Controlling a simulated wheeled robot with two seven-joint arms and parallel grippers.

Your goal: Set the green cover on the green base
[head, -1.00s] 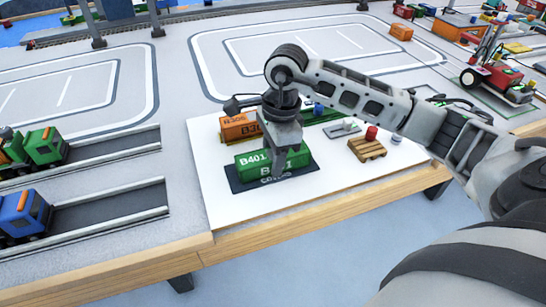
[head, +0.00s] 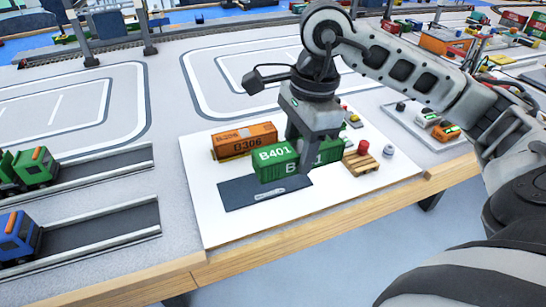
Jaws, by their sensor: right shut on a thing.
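The green cover (head: 276,158), a container block marked B401, is held in my right gripper (head: 306,160). The gripper points down and its fingers are shut across the block's middle. The cover appears raised above the white board, behind and right of the dark pad (head: 240,195) with a small white label. The pad is bare. I cannot make out the green base; the cover, gripper and arm hide the area behind. My left gripper is not in view.
An orange container (head: 246,141) marked B306 stands left of and behind the cover. A wooden pallet (head: 359,163) with a red cylinder (head: 364,145) is to the right, with a small grey round piece (head: 388,151) beside it. The white board's front (head: 270,222) is clear.

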